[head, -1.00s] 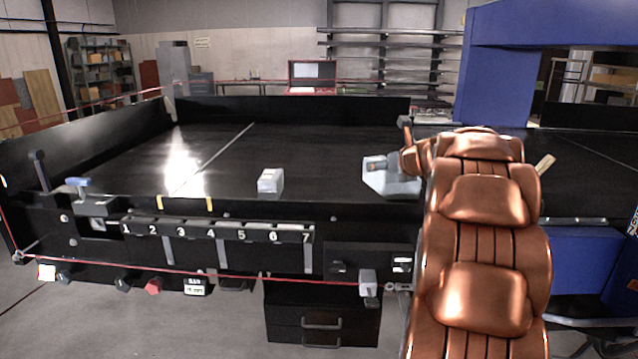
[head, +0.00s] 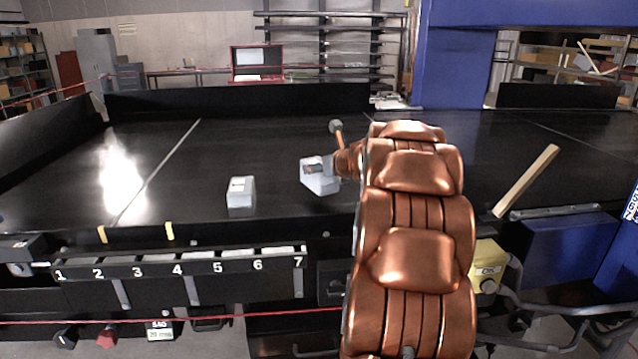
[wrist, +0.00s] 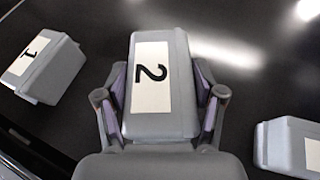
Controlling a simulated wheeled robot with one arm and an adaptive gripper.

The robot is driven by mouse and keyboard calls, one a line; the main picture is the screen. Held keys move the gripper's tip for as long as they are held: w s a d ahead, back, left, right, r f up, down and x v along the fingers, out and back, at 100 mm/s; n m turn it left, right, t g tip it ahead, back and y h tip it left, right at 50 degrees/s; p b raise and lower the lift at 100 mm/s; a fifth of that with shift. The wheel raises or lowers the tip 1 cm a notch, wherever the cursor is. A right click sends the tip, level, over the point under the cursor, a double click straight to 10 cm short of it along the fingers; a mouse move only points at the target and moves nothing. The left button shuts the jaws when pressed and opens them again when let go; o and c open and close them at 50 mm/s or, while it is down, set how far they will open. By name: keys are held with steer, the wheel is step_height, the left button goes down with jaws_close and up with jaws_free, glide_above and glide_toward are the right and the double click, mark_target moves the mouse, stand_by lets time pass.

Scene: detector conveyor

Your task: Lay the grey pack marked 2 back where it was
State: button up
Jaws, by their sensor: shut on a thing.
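The grey pack marked 2 (wrist: 160,85) is between the two fingers of my gripper (wrist: 160,100) in the wrist view, its white label facing the camera. In the head view my gripper (head: 316,166) is over the black belt with the pale pack (head: 320,184) at it. I cannot tell whether the pack touches the belt. A grey pack marked 1 (wrist: 42,68) lies left of it in the wrist view. Another grey pack (wrist: 288,146) is cut off at the right edge, its number unreadable. One pale pack (head: 241,193) stands left of my gripper in the head view.
The black belt (head: 270,140) is mostly clear around the packs. A numbered rail (head: 180,265) runs along its front, with two yellow marks (head: 169,231) above. A wooden bar (head: 525,181) lies at right. A blue housing (head: 462,55) rises behind. A yellow box (head: 487,264) is beside my arm.

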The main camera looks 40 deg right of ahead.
steer(key=shift+f, duration=2.05)
steer(key=shift+f+b, duration=0.15)
steer(key=shift+b, duration=0.15)
steer(key=o, duration=1.5)
steer(key=shift+s, duration=0.1)
steer(key=shift+r, duration=0.2)
steer(key=b+v, duration=0.1)
steer(key=v, duration=1.1)
